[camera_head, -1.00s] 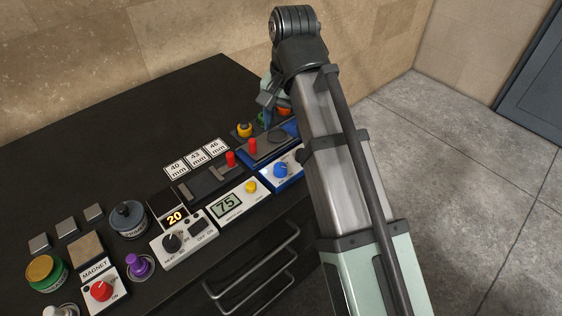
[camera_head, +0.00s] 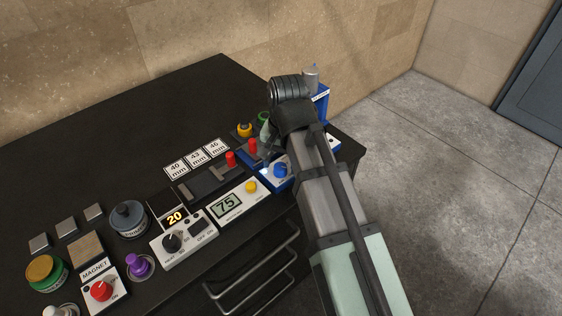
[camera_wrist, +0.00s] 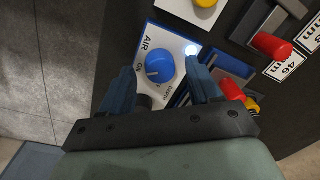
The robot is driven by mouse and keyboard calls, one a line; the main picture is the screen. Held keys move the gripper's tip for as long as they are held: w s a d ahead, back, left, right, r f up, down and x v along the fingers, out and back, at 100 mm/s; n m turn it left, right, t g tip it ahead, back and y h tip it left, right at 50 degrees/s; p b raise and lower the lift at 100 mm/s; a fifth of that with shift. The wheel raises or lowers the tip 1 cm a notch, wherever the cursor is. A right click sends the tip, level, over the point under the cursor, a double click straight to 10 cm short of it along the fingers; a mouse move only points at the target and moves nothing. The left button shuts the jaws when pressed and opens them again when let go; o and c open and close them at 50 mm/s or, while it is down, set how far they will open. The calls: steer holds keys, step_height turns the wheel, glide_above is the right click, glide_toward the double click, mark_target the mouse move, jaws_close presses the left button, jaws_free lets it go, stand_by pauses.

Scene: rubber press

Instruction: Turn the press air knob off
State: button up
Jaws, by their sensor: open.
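The blue air knob (camera_head: 281,170) sits on a white-topped blue box at the right end of the control row. In the wrist view, the knob (camera_wrist: 160,67) is on a panel (camera_wrist: 177,40) marked "AIR" and "ON", with a pointer line on it. A small white lamp (camera_wrist: 193,49) beside it glows. My gripper (camera_wrist: 161,76) is open, its two blue fingers appearing on either side of the knob in the picture. I cannot tell whether they touch it. In the head view, my arm hides most of the gripper.
Red-handled levers (camera_head: 231,159) and a white box reading 75 (camera_head: 226,206) stand left of the knob. A yellow-topped item (camera_head: 244,130) and a blue block with a grey piece (camera_head: 319,101) are behind. Drawer handles (camera_head: 253,262) project at the front.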

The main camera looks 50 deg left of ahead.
steer(key=shift+f, duration=0.3)
steer(key=c, duration=1)
